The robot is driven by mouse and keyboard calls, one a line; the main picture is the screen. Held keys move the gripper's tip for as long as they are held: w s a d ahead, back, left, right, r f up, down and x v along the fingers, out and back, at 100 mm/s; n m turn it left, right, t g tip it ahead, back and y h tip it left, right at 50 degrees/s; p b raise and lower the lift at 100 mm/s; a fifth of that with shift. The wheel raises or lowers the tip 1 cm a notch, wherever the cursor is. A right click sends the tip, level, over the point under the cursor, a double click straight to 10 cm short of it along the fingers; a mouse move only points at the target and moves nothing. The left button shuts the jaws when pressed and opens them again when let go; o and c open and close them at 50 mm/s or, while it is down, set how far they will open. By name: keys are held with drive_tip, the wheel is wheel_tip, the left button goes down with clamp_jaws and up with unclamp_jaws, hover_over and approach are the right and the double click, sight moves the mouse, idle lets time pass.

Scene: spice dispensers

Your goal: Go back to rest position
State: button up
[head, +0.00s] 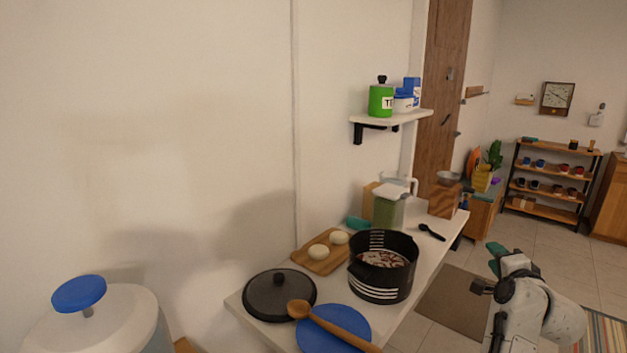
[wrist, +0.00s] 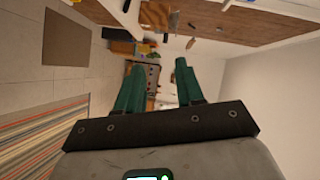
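My gripper (head: 490,257) hangs in the air at the lower right of the head view, to the right of the counter (head: 437,240) and apart from it. In the wrist view its two green fingers (wrist: 158,84) stand apart with nothing between them. The wrist view is turned on its side and shows the room beyond the fingers.
The counter holds a black pot (head: 383,280), a black lid (head: 280,294), a blue plate (head: 345,328), a wooden spoon (head: 335,325) and a cutting board (head: 310,262). A white lidded container (head: 100,325) stands at lower left. Floor (head: 420,328) shows around my arm.

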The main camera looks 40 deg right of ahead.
drive_tip(key=w+a+f+n+g+y, duration=0.1)
drive_tip(key=w+a+f+n+y, duration=0.3)
drive_tip(key=a+f+n, duration=0.45)
drive_tip(key=w+a+f+n+y, duration=0.4)
drive_tip(key=w+a+f+n, duration=0.1)
drive_tip(key=a, duration=0.7)
drive_tip(key=s+a+f+n+g+y, duration=0.1)
drive_tip(key=s+a+f+n, duration=0.3)
drive_tip(key=a, duration=0.4)
drive_tip(key=s+a+f+n+g+y, duration=0.2)
drive_tip(key=s+a+f+n+g, duration=0.2)
drive_tip(key=a, duration=0.5)
drive_tip(key=s+a+f+n+g+y, duration=0.2)
drive_tip(key=s+a+f+n, duration=0.2)
drive_tip(key=a, duration=0.4)
drive_tip(key=shift+s+a+f+g, duration=0.2)
drive_tip(key=shift+s+f+g, duration=0.15)
drive_tip(key=shift+s, duration=0.55)
